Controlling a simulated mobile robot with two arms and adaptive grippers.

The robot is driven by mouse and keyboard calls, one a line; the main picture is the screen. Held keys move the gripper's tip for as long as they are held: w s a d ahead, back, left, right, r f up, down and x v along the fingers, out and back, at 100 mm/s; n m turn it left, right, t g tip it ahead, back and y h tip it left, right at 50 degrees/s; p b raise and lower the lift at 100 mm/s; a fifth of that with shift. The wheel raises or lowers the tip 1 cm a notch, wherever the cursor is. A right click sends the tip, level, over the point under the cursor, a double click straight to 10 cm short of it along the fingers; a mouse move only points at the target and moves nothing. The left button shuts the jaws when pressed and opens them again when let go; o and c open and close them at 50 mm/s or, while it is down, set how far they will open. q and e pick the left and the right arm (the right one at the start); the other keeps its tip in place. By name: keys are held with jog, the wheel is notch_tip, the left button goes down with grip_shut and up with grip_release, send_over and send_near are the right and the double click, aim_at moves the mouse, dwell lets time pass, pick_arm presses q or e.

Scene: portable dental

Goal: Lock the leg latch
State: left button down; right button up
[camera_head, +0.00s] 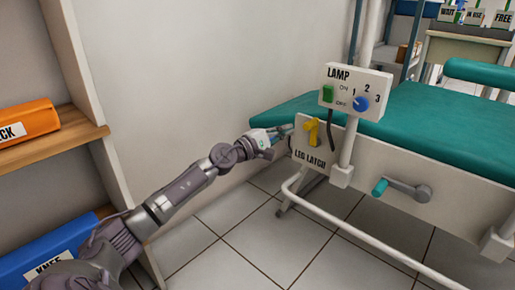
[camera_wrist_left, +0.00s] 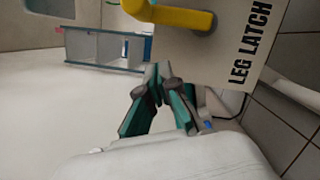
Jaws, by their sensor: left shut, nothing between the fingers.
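The leg latch is a yellow lever (camera_head: 312,131) on a white panel (camera_head: 301,151) labelled LEG LATCH, at the near left end of the dental couch. The lever also shows at the top of the left wrist view (camera_wrist_left: 182,16), with the panel (camera_wrist_left: 215,58) around it. My left gripper (camera_head: 286,131) is beside the panel's left edge, left of the lever. In the left wrist view its fingertips (camera_wrist_left: 158,72) are together and empty, apart from the lever. My right gripper is not in view.
A LAMP box (camera_head: 352,90) with a green switch and blue knob stands on a post right of the lever. A crank (camera_head: 405,190) and a white rail (camera_head: 345,228) are lower right. A wooden shelf (camera_head: 55,148) with bolsters stands left. Tiled floor (camera_head: 225,225) is clear.

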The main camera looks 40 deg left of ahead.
pick_arm(q)
jog(key=p+v, duration=0.1)
jog(key=v, duration=0.8)
jog(key=shift+s, duration=0.35)
jog(key=shift+d, duration=0.1)
